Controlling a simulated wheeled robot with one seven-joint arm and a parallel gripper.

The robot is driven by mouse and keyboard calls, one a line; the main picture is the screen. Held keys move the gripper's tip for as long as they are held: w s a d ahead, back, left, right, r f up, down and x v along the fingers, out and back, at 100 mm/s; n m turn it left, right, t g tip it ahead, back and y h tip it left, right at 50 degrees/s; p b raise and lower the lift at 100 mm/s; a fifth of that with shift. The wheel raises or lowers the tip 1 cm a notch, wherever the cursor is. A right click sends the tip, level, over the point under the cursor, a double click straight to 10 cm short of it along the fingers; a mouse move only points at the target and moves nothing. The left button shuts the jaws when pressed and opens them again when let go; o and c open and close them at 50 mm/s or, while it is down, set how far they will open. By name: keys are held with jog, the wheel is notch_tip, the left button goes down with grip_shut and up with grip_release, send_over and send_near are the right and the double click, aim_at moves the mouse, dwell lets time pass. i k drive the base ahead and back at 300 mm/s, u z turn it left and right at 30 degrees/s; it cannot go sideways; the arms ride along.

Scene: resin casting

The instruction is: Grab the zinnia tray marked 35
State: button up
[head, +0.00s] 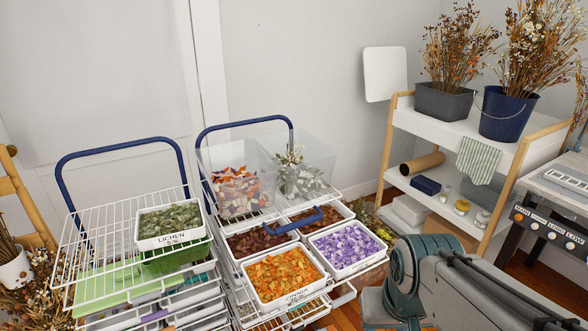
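A white tray of orange petals (282,275) sits at the front of the right wire rack. Its front label is dark print, too small to read for certain, so I cannot confirm the name or the number 35. Beside it on the right is a white tray of purple petals (347,246). Behind these are two trays of dark reddish-brown petals (258,241), partly hidden by a blue handle. A white tray marked LICHEN (170,226) holds green material on the left rack. My grey and teal arm shows at the lower right; my gripper is not in view.
A clear bin (263,165) with dried flowers stands at the back of the right rack (240,292). The left rack (98,262) is close beside it. A white shelf (440,122) with flower pots stands at the right, near a bench with labelled drawers.

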aim_at(278, 278)
jog(key=k, duration=0.65)
jog(key=u, duration=0.65)
jog(key=i, duration=0.95)
jog(key=z, duration=0.25)
